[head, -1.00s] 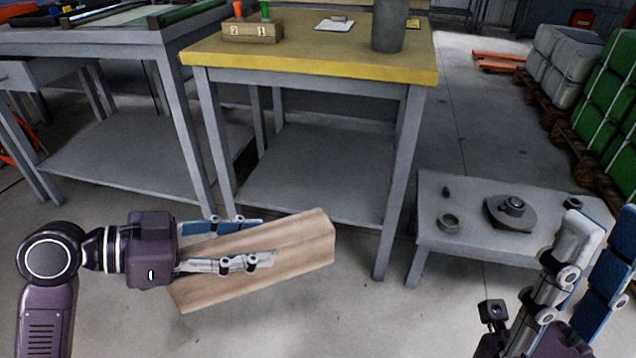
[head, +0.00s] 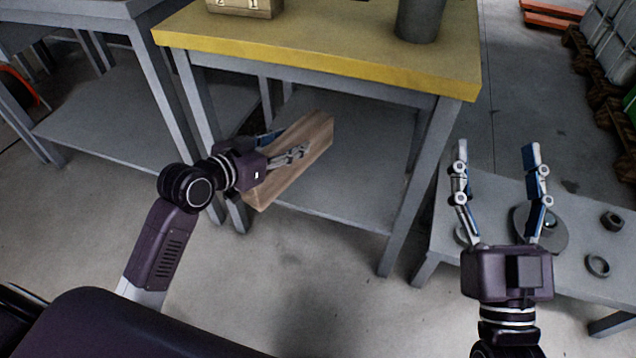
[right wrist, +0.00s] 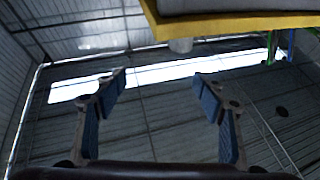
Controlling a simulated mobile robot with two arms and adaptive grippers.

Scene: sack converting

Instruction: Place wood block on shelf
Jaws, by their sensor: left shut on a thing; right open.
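In the head view, my left gripper (head: 278,150) is shut on a long light-brown wood block (head: 290,180). The block is tilted, its far end up and to the right. It overlaps the front opening of the lower shelf (head: 345,170) under the yellow-topped table; I cannot tell whether it touches the shelf. My right gripper (head: 500,170) is open and empty, in front of the low grey table at the right. Its spread fingers also show in the right wrist view (right wrist: 160,90).
The yellow-topped table (head: 300,50) stands above the shelf, with its front-right leg (head: 415,190) close by. A low grey table (head: 570,250) with round metal parts is at right. Another grey table (head: 100,115) stands at left. The floor in front is clear.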

